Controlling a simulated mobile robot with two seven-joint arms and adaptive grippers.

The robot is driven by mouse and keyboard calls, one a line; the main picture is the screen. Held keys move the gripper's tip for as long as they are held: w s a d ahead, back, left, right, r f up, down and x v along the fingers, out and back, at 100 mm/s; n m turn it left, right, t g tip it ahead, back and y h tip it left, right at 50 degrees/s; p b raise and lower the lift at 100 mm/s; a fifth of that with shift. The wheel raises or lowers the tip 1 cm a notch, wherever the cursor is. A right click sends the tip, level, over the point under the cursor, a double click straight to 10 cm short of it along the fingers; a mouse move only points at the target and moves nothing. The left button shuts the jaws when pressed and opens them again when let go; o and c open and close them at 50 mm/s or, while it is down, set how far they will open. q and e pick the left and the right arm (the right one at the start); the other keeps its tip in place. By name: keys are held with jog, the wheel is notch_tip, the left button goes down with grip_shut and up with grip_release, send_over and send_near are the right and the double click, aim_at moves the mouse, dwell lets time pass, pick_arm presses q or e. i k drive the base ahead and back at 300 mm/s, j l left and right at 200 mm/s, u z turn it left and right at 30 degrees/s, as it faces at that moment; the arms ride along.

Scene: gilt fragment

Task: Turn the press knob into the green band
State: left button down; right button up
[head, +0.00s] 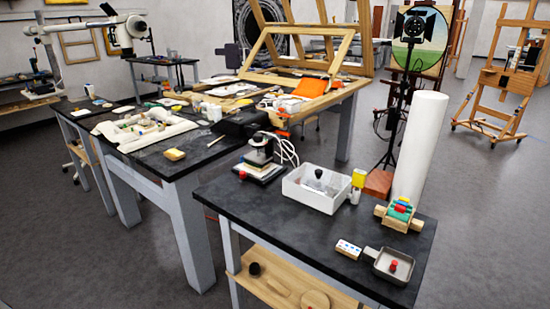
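A small press-like device (260,152) stands near the left end of the black-topped front table (230,192). It has a dark upper part, a light column and a flat base with a pale plate. A small red knob-like piece (243,175) shows at the front left of its base. I cannot tell whether this is the press knob, and no green band can be made out on the device at this size. Neither of my grippers is in view, and nothing is touching the device.
A white tray (307,195) holding a black-knobbed item stands right of the device. Further right are a tall white roll (418,150), a wooden holder (398,217) with coloured pieces, and a grey pan (392,268). A cluttered worktable (165,140) stands behind left. Grey floor is open at left.

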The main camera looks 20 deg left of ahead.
aim_at(258, 138)
jog(key=j+z, duration=0.25)
jog(key=j, duration=0.7)
jog(key=j+z, duration=0.25)
jog(key=j, duration=0.75)
